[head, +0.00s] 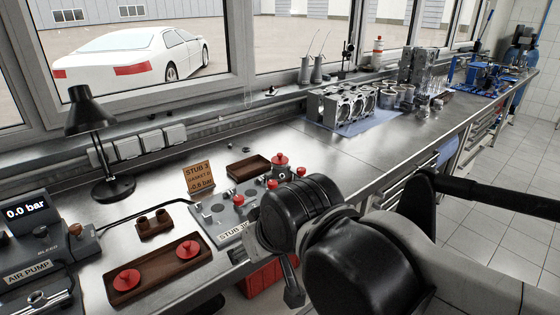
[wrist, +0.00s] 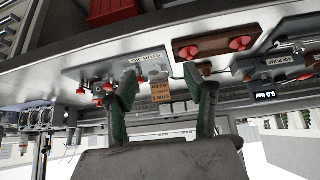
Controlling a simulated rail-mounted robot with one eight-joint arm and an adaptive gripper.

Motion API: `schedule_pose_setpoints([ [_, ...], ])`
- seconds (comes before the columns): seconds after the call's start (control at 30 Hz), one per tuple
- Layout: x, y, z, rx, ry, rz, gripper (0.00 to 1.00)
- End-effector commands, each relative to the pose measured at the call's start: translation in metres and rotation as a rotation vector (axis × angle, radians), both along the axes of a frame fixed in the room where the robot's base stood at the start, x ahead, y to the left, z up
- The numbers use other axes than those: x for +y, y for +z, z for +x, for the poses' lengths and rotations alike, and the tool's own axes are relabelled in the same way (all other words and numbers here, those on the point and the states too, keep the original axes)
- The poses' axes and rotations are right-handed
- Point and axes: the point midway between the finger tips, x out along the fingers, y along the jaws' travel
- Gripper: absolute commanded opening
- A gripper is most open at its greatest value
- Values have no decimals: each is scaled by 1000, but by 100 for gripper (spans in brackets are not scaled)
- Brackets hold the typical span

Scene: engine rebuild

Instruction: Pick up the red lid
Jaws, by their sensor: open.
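Several red lids with knobs are in view. In the head view one red lid (head: 127,280) and a second red lid (head: 188,249) lie apart in a long wooden tray (head: 150,293) at the front left. Other red, knobbed pieces (head: 280,160) stand on and behind the grey STUB plate (head: 217,225). The wrist view, turned over, shows the tray lids (wrist: 188,53) and the plate (wrist: 125,66) beyond my fingers. My gripper (wrist: 166,92) is open, its green-dark fingers apart with nothing between them. In the head view my arm hides most of it and part of the plate.
A black lamp (head: 90,125), a small wooden holder (head: 154,224) and an air pump (head: 40,245) stand around the tray. An orange card (head: 199,177) stands behind the plate. A red bin (head: 265,275) is below the bench edge. The bench middle (head: 330,150) is clear.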

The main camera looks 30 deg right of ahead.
Motion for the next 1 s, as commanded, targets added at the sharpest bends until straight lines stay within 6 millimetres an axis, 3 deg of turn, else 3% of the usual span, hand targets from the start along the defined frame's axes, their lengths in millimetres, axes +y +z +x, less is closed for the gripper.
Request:
schedule_pose_setpoints([
  [0.03,0,0,0,0,0,0,54],
  [0.2,0,0,0,0,0,0,75],
  [0.57,-3,9,8,11,-36,21,75],
  [0.77,-18,45,46,61,-212,123,75],
  [1.0,-46,86,105,131,-483,269,75],
])
